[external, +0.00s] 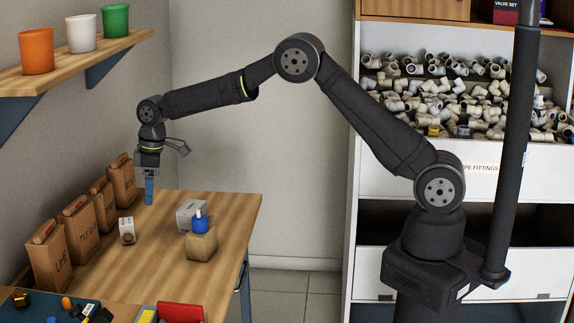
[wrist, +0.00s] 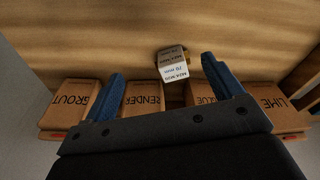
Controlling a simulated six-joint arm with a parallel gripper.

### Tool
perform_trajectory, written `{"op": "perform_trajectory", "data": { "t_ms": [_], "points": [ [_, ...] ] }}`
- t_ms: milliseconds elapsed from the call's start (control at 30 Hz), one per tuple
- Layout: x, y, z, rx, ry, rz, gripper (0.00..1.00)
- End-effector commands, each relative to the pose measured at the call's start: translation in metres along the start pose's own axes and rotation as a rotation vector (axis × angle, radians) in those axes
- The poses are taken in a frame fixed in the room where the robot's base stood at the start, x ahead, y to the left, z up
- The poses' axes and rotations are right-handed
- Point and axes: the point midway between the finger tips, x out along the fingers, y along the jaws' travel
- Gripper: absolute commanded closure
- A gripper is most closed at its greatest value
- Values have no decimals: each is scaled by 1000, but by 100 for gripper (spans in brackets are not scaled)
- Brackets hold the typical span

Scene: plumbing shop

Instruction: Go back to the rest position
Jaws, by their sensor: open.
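My gripper (external: 149,197) points down over the far part of the wooden workbench (external: 228,215), to the right of the row of paper bags. Its blue fingers are apart with nothing held between them. In the wrist view the two fingers of my gripper (wrist: 163,70) frame a small printed box (wrist: 172,70), which lies on the bench beyond them. My arm is stretched out to the left from its base, bent at the elbow. How far the fingertips are above the bench is hard to tell.
Bags stand along the wall, including lime (external: 50,258) and grout (wrist: 70,103). A small white box (external: 127,230), a grey-white box (external: 190,211) and a cardboard box (external: 201,246) with a blue item (external: 200,224) are on the bench. A shelf (external: 75,60) holds three cups.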

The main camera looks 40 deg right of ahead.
Motion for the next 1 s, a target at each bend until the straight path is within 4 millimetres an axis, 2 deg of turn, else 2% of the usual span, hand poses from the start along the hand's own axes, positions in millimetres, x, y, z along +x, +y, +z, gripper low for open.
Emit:
{"op": "perform_trajectory", "data": {
  "t_ms": [33,400,800,1000],
  "points": [
    [1,-12,-3,8,-1,2,15],
    [3,-85,-17,112,-1,18,15],
    [5,-165,-22,222,5,34,15],
    [30,-193,-39,228,4,34,15]
  ]
}}
